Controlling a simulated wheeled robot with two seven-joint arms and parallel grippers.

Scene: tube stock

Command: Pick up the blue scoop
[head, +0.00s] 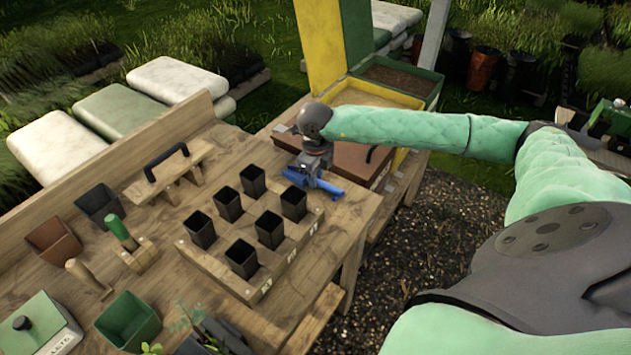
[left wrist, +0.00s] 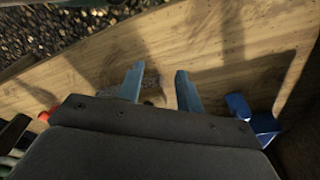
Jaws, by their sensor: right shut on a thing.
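The blue scoop (head: 331,188) lies at the right end of the wooden bench in the head view, just past the black pots. My right gripper (head: 313,172) points down over it and is shut on it; its fingertips are largely hidden by the wrist. The scoop is low at the bench top, and I cannot tell whether it touches the wood. My left gripper is outside the head view. In the left wrist view its two blue-grey fingers (left wrist: 160,88) stand apart with nothing held between them, above a wooden surface. A blue thing (left wrist: 263,124) shows partly at the right there.
A wooden block with several black pots (head: 243,260) stands left of the scoop. A brown box (head: 349,154) stands behind the scoop.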

